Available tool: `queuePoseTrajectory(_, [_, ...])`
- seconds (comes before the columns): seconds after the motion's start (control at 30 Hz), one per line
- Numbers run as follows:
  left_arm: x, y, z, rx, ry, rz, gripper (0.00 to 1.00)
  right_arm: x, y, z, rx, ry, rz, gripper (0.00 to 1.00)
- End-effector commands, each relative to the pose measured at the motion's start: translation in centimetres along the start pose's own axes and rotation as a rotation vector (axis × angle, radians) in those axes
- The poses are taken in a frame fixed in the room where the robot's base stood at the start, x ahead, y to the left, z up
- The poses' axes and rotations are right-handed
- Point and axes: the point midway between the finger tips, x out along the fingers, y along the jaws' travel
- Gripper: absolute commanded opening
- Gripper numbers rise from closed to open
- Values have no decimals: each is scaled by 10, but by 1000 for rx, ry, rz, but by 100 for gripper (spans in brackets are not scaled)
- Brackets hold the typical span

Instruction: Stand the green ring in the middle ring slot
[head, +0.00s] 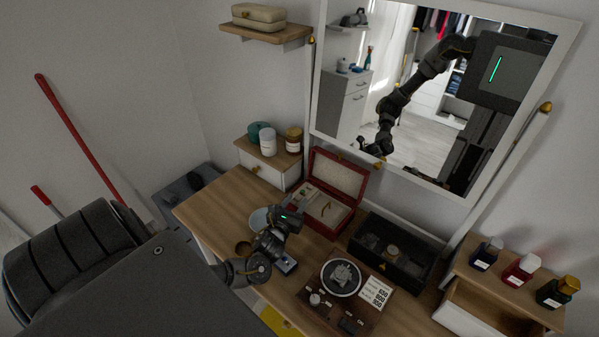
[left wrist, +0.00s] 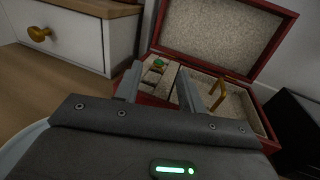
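The red jewellery box (head: 338,176) stands open at the back of the wooden table; its lid lining also shows in the left wrist view (left wrist: 222,38). A small green piece, likely the green ring (left wrist: 158,62), is in the box's left compartment, near its back; whether it stands in a slot is too small to tell. My left gripper (head: 299,208) is at the box's front left. In the left wrist view its fingers (left wrist: 160,88) are apart, with the left compartment beyond them and nothing visibly held. My right gripper is not directly in view.
A gold band-like piece (left wrist: 218,96) stands in the box's right compartment. A black open box (head: 392,252) is to the right. A turntable-like device (head: 341,278) is in front. A small drawer unit (head: 262,168) stands at left, under the mirror's edge.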

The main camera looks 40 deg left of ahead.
Motion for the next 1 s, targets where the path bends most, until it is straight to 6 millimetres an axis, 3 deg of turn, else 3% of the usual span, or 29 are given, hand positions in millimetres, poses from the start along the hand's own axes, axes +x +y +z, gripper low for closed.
queuePoseTrajectory(0.2, [-42, 0, -1, -2, 2, -1, 40, 4, 0, 0, 0, 0, 0, 36])
queuePoseTrajectory(0.4, [-63, 0, -1, 0, 1, -1, 40, 5, 0, 0, 0, 0, 0, 36])
queuePoseTrajectory(1.0, [-66, 0, 0, 0, 0, 0, 40, 5, 0, 0, 0, 0, 0, 36])
